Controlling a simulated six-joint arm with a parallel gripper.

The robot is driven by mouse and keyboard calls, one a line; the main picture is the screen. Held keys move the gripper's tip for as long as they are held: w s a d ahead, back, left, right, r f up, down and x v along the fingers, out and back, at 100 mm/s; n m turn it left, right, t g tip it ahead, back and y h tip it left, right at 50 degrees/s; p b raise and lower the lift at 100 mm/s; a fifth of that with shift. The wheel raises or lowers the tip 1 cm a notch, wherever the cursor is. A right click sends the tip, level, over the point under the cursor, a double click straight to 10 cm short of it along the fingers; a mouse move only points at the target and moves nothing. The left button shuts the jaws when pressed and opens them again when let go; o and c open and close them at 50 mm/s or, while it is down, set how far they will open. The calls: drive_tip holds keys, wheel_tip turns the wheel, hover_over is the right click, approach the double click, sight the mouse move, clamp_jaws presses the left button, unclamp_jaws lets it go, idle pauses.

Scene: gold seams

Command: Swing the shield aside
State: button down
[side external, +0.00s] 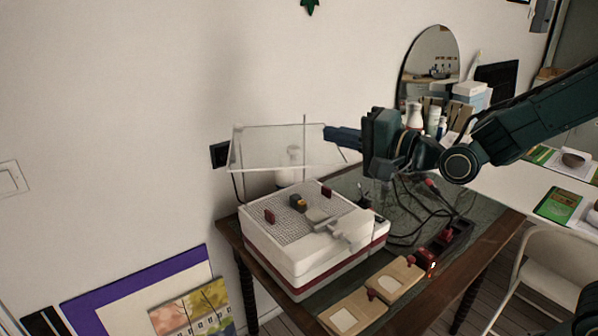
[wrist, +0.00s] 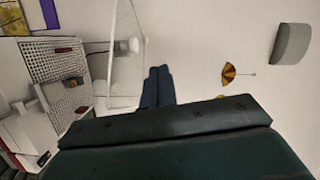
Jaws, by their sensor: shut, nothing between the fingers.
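The shield is a clear, thin-framed panel (side external: 275,147) in the side external view, held above the back of a white box-shaped machine (side external: 318,240) near a thin upright rod. It also shows as a clear panel (wrist: 125,65) in the wrist view. My gripper (side external: 328,134) is shut and empty, its fingertips at the shield's right end. In the wrist view my closed fingers (wrist: 157,72) lie just right of the panel's edge. I cannot tell whether they touch it. The machine's perforated top (side external: 305,212) carries small red pieces, a dark and yellow piece and a grey-white part.
The machine stands on a dark-topped wooden table (side external: 480,240). Beige pads (side external: 395,278), black cables (side external: 415,215) and a dark socket block (side external: 452,238) lie to its right. Bottles and a round-topped mirror (side external: 432,60) stand behind my arm. A white wall is close behind the shield.

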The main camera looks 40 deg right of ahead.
drive_tip(key=shift+r, duration=1.7)
drive_tip(key=d+r+n+g+h, duration=0.1)
drive_tip(key=d+r+n+g, duration=0.2)
drive_tip(key=n+g, duration=0.6)
drive_tip(key=shift+d+r+n+g, duration=0.35)
drive_tip(key=shift+d+g, duration=0.55)
drive_tip(key=shift+d, duration=0.45)
drive_tip(key=shift+a+f, duration=0.1)
approach(297, 157)
drive_tip(key=shift+w+d+f, duration=0.2)
drive_tip(key=shift+d+f, duration=0.9)
drive_tip(key=shift+d, duration=0.15)
drive_tip(key=a, duration=0.1)
drive_tip(key=w+a+f, duration=0.1)
drive_tip(key=shift+w+a, duration=0.1)
drive_tip(key=shift+a, duration=0.15)
drive_tip(key=shift+w+a+f, duration=0.1)
drive_tip(key=shift+w+a, duration=0.2)
drive_tip(key=shift+a, duration=0.35)
